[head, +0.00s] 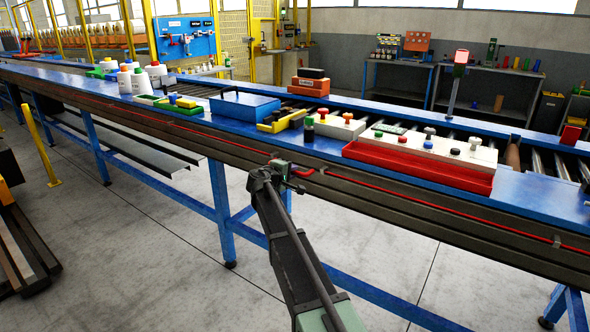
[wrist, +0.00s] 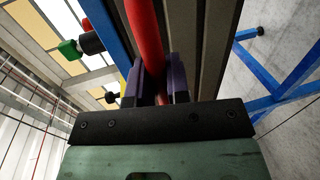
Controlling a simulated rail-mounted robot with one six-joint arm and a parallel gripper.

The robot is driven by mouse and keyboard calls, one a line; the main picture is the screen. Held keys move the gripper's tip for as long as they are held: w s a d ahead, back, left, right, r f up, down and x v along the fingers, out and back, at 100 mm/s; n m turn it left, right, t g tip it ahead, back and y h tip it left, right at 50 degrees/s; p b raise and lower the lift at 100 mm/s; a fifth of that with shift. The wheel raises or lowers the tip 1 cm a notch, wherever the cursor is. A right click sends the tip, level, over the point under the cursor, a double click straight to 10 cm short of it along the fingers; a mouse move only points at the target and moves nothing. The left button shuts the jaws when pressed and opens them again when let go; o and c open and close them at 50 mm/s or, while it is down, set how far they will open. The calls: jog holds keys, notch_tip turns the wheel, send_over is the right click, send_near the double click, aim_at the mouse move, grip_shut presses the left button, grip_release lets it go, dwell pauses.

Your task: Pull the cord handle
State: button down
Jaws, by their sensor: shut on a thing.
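The thin red cord (head: 440,209) runs along the dark front side of the conveyor table in the head view. Its red handle (head: 303,172) is at the middle of that side, at the tip of my arm. My gripper (head: 287,173) is at the handle, seen from behind and small. In the wrist view the thick red handle (wrist: 146,40) passes between the two purple fingers of my gripper (wrist: 156,85), which are shut on it. The finger plate hides the handle's lower part.
The blue conveyor table (head: 535,195) stands just behind my gripper. On it are a red tray (head: 415,170) with a white button box, a blue box (head: 245,106) and several bobbins (head: 140,80). Blue legs (head: 221,210) stand below. The floor (head: 150,270) in front is mostly clear.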

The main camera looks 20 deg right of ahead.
jog(key=c, duration=1.1)
grip_release()
jog(key=p+v, duration=0.2)
jog(key=v, duration=0.8)
jog(key=shift+s+a, duration=0.2)
jog(key=shift+a, duration=0.05)
